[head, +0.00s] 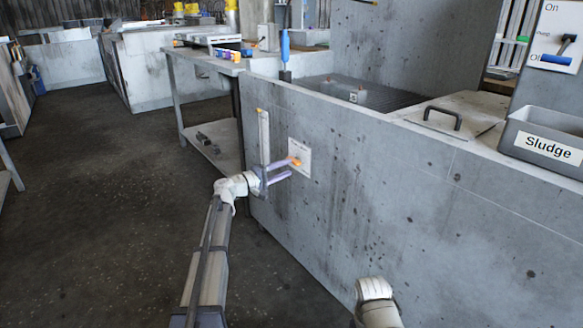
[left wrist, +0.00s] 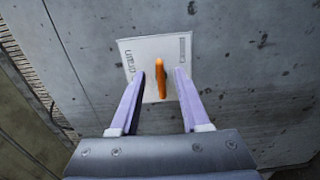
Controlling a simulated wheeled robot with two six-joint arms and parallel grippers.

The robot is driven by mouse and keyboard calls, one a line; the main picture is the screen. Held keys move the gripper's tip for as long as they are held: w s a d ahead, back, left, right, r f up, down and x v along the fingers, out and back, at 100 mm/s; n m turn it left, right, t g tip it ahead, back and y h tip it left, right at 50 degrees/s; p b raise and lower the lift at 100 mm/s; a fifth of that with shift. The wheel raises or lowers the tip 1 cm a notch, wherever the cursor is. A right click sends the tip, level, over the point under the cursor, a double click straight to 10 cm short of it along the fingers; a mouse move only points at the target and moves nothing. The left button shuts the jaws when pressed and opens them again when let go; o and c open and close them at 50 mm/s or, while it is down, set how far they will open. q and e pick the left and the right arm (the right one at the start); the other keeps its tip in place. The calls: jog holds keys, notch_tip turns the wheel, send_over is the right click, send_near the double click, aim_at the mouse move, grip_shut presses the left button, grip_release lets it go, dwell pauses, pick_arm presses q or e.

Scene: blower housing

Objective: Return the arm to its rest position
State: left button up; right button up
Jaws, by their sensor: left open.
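My left gripper (head: 280,172) is open, its two purple fingers pointing at a white plate (head: 304,152) on the side of the grey concrete housing. An orange handle (head: 295,162) sticks out of the plate. In the left wrist view, the orange handle (left wrist: 159,78) stands between the two spread fingers (left wrist: 158,88), apart from both, with the white plate (left wrist: 128,52) behind it. My right arm shows only as a white link at the bottom of the head view; its gripper is out of frame.
The concrete housing wall (head: 400,210) runs along the right, close to my left gripper. On top are a grey bin labelled Sludge (head: 545,150) and a lid with a black handle (head: 435,117). A metal table (head: 175,90) stands behind. The floor (head: 90,200) at left is clear.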

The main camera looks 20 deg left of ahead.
pick_arm(q)
jog(key=v, duration=0.3)
jog(key=shift+s+a, duration=0.2)
jog(key=shift+s, duration=0.1)
